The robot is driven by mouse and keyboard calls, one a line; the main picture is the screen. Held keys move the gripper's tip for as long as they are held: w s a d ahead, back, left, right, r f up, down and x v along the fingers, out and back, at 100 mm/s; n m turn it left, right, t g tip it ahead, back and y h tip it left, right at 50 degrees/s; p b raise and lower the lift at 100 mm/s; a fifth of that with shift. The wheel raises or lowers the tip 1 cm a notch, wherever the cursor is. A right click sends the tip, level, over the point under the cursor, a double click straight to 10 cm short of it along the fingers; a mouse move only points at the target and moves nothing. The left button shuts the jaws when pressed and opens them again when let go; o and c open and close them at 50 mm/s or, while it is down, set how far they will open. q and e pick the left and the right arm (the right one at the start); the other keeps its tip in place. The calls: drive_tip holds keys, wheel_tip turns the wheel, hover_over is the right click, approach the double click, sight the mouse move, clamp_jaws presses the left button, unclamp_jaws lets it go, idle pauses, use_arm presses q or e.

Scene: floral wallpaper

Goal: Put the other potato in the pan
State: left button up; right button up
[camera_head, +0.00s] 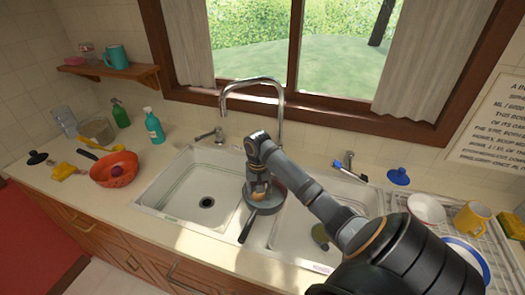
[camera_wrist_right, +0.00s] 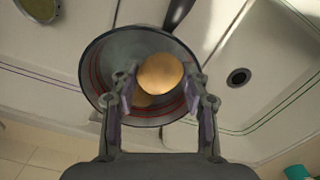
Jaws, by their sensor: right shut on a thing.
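The grey pan (camera_head: 275,207) rests by the divider between the two sink basins, its dark handle (camera_head: 247,229) toward the front. In the right wrist view the round pan (camera_wrist_right: 100,62) lies beneath my fingers. My right gripper (camera_head: 259,187) is over the pan, shut on a tan potato (camera_wrist_right: 160,73), which also shows in the head view (camera_head: 261,190). A second, browner potato (camera_wrist_right: 141,99) lies in the pan, partly hidden behind the held one. I cannot tell whether the held potato touches the pan. My left gripper is not in view.
The left basin (camera_head: 185,185) is empty. The right basin holds a greenish round item (camera_head: 320,234), partly hidden by my arm. The tall faucet (camera_head: 281,105) stands behind the pan. A red colander (camera_head: 114,170) is on the left counter; a dish rack with bowls (camera_head: 426,208) is at right.

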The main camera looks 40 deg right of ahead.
sight(262, 205)
drive_tip(key=shift+d+f, duration=0.5)
drive_tip(key=shift+f, duration=0.05)
drive_tip(key=f, duration=0.1)
drive_tip(key=f+p, duration=0.1)
drive_tip(key=f, duration=0.1)
drive_tip(key=shift+s+d+f, duration=0.1)
drive_tip(key=shift+d+f, duration=0.1)
drive_tip(key=shift+d, duration=0.15)
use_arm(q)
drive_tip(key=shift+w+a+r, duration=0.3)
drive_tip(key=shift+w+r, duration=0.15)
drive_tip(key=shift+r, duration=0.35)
use_arm(e)
drive_tip(key=shift+f, duration=0.25)
drive_tip(key=o, duration=0.9)
drive_tip(key=shift+f, duration=0.15)
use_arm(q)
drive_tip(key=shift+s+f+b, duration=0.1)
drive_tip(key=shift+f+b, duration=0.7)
use_arm(e)
wheel_tip(262, 205, up, 12)
drive_tip(key=shift+r, duration=0.15)
